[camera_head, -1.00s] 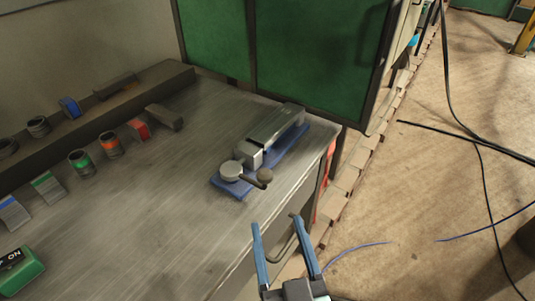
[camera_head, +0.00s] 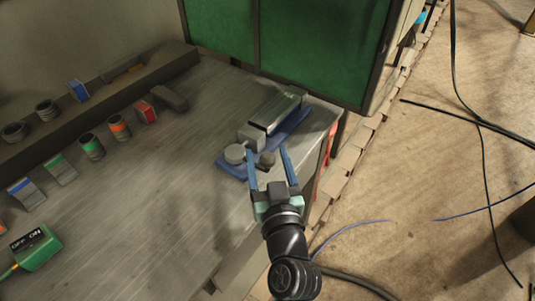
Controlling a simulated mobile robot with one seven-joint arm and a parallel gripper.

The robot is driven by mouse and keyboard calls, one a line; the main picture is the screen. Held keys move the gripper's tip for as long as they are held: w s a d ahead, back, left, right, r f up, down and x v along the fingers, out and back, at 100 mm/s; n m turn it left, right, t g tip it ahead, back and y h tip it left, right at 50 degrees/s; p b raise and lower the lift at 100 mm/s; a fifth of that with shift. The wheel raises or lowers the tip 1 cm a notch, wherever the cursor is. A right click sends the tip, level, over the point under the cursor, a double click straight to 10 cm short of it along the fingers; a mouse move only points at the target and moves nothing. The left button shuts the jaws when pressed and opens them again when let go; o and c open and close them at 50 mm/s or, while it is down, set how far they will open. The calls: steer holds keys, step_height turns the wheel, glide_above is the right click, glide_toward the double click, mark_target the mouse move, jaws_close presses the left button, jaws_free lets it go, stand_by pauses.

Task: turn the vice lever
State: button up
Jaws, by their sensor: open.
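The vice (camera_head: 272,117) is a grey metal block on a blue base (camera_head: 232,168) near the right edge of the workbench (camera_head: 165,205). At its near end is a round grey hub (camera_head: 235,153), with a short lever ending in a dark brown knob (camera_head: 266,159). My gripper (camera_head: 266,150) is open, with its two blue fingers pointing at the vice. In the picture the knob shows between the fingertips, the left finger beside the hub. I cannot tell whether either finger touches the lever or how high they are above it.
Several banded cylinders and blocks stand at the left, some on a dark raised ledge (camera_head: 100,97). A green switch box (camera_head: 36,247) is at the lower left. A green panel (camera_head: 310,45) stands behind the vice. Cables (camera_head: 470,118) lie on the floor at right.

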steer(key=shift+w, duration=0.15)
steer(key=shift+c, duration=0.3)
jaws_close()
stand_by(1.1)
